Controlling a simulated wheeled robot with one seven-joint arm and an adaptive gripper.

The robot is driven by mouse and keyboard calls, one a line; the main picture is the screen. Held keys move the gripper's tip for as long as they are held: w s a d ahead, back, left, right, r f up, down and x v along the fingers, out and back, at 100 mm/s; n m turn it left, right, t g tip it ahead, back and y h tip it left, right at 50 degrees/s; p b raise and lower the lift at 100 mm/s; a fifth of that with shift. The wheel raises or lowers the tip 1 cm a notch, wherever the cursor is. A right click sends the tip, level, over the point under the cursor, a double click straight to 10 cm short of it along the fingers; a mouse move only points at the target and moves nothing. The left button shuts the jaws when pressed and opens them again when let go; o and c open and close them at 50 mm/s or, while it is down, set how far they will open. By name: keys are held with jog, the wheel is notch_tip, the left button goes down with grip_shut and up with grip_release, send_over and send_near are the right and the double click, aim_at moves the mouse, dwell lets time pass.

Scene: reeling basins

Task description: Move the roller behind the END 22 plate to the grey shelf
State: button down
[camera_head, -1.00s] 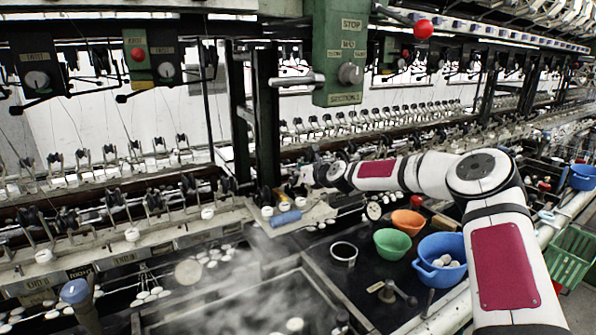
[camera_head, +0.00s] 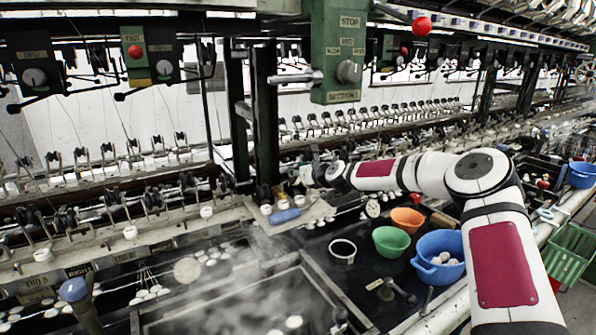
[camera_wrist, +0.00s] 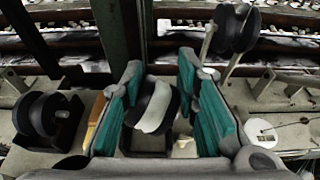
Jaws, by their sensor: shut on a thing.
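In the wrist view, my gripper (camera_wrist: 162,80) has its teal finger pads on either side of a roller (camera_wrist: 152,108) with dark ends and a white middle. It is shut on this roller, which sits between the pads over a dark holder. In the head view, my gripper (camera_head: 300,178) is small, just right of the dark upright post, and the roller in it cannot be made out. A pale grey shelf (camera_head: 312,214) lies just below it, bearing a blue cylinder (camera_head: 284,216) and small white pieces. I cannot read an END 22 plate.
In the wrist view, another dark roller (camera_wrist: 45,115) sits in a holder at left, and one (camera_wrist: 235,28) stands at upper right. A post (camera_wrist: 118,35) rises close by the left finger. In the head view, bowls (camera_head: 391,242) and a steaming basin (camera_head: 255,300) lie in front.

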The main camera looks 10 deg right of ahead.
aim_at(295, 183)
jog(key=shift+g+y, duration=0.3)
jog(key=shift+s+a+f+b, duration=0.15)
jog(key=shift+a+f, duration=0.25)
jog(key=shift+f, duration=0.4)
jog(key=shift+s+a+f+b, duration=0.1)
jog(key=shift+s+a+f, duration=0.15)
jog(key=shift+a+f, duration=0.35)
jog(key=shift+s+a+f+b, duration=0.1)
jog(key=shift+s+a+f, duration=0.15)
jog(key=shift+f, duration=0.7)
jog(key=c, duration=1.3)
grip_release()
jog(key=shift+o, duration=0.9)
jog(key=shift+w+a+f, duration=0.15)
jog(key=shift+a, duration=0.05)
jog(key=shift+d+r, duration=0.15)
jog(key=shift+r, duration=0.15)
jog(key=shift+w+r, duration=0.1)
jog(key=shift+r, duration=0.2)
jog(key=shift+d+r+p, duration=0.15)
jog(key=shift+r+p, duration=0.5)
jog(key=shift+r, duration=1.3)
jog(key=shift+d+r+p, duration=0.1)
jog(key=shift+r+p, duration=0.5)
jog(key=shift+r, duration=1.35)
